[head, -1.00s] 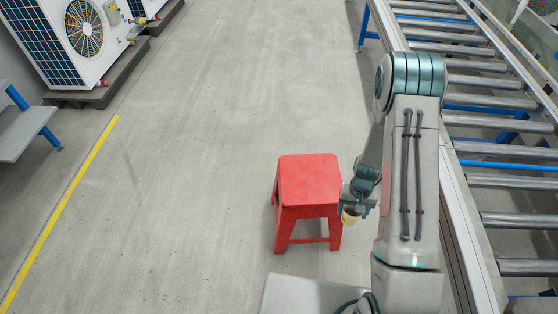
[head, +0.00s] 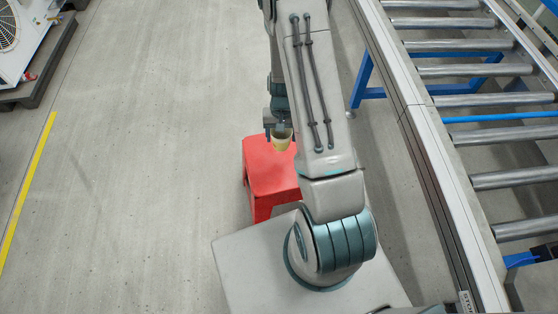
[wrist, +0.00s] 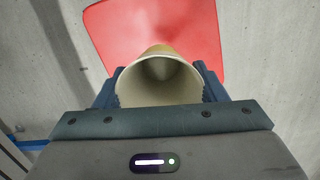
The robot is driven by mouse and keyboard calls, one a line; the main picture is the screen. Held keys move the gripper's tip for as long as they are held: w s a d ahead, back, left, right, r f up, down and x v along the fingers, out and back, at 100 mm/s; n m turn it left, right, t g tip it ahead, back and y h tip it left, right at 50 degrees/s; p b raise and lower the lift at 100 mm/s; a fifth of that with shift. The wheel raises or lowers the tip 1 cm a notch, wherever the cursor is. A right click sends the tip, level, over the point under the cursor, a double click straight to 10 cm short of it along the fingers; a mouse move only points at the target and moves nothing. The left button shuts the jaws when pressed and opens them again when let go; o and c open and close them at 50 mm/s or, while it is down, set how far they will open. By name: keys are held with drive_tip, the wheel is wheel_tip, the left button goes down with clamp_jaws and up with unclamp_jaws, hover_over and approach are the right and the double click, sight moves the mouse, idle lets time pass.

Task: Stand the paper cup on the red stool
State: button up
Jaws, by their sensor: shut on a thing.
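The paper cup (head: 281,141) is pale yellow and is held in my gripper (head: 279,132). In the wrist view the cup (wrist: 160,82) sits between the two blue fingers, its open mouth facing the camera. My gripper (wrist: 160,88) is shut on it. The red stool (head: 268,178) stands on the floor, partly hidden by my arm. In the head view the cup overlaps the far right part of the stool's seat. In the wrist view the red seat (wrist: 115,35) lies beyond the cup. Whether the cup touches the seat cannot be told.
A roller conveyor (head: 470,120) with blue supports runs along the right side. An outdoor fan unit (head: 25,40) on a dark plinth stands at the far left. A yellow floor line (head: 28,190) runs on the left. The grey floor (head: 150,170) left of the stool is clear.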

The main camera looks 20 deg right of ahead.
drive_tip(key=s+d+m+b, duration=1)
drive_tip(key=d+m+b, duration=0.1)
drive_tip(key=d+b, duration=0.4)
drive_tip(key=shift+t+y, duration=0.4)
drive_tip(key=shift+w+a+f+b, duration=0.7)
drive_tip(key=shift+w+a+f, duration=0.35)
drive_tip(key=shift+a+f, duration=0.75)
drive_tip(key=shift+w+a+f+b, duration=0.65)
drive_tip(key=shift+w+a+f, duration=0.4)
drive_tip(key=shift+a+f, duration=0.8)
drive_tip(key=shift+w+a+f+b, duration=0.7)
drive_tip(key=shift+w+a+f, duration=0.5)
drive_tip(key=shift+f, duration=1)
drive_tip(key=shift+s+a, duration=0.15)
drive_tip(key=shift+f, duration=0.2)
drive_tip(key=o, duration=1)
drive_tip(key=shift+c, duration=0.2)
